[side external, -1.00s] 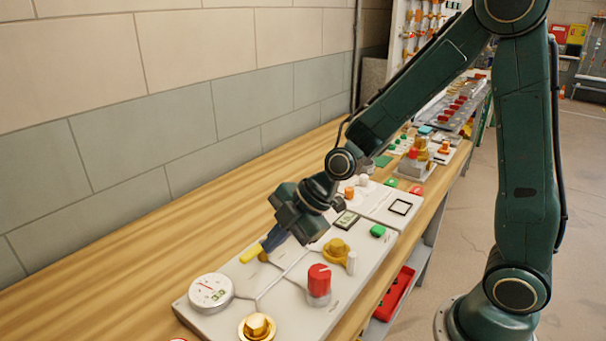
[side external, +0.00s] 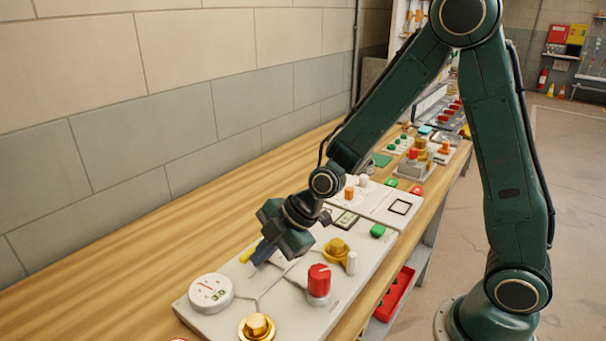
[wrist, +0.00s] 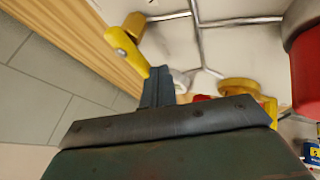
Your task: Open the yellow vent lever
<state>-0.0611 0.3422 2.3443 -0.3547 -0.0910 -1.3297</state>
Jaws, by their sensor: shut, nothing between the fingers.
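The yellow vent lever (side external: 246,256) is at the wall-side edge of the pale panel (side external: 218,322), partly hidden behind my fingers in the side view.
A white gauge (side external: 210,292), a brass hex fitting (side external: 257,327), a red knob (side external: 319,279) and a yellow valve knob (side external: 337,248) stand on the panel around my gripper. Thin pipes run across the panel. The wooden bench (side external: 130,275) is clear toward the block wall.

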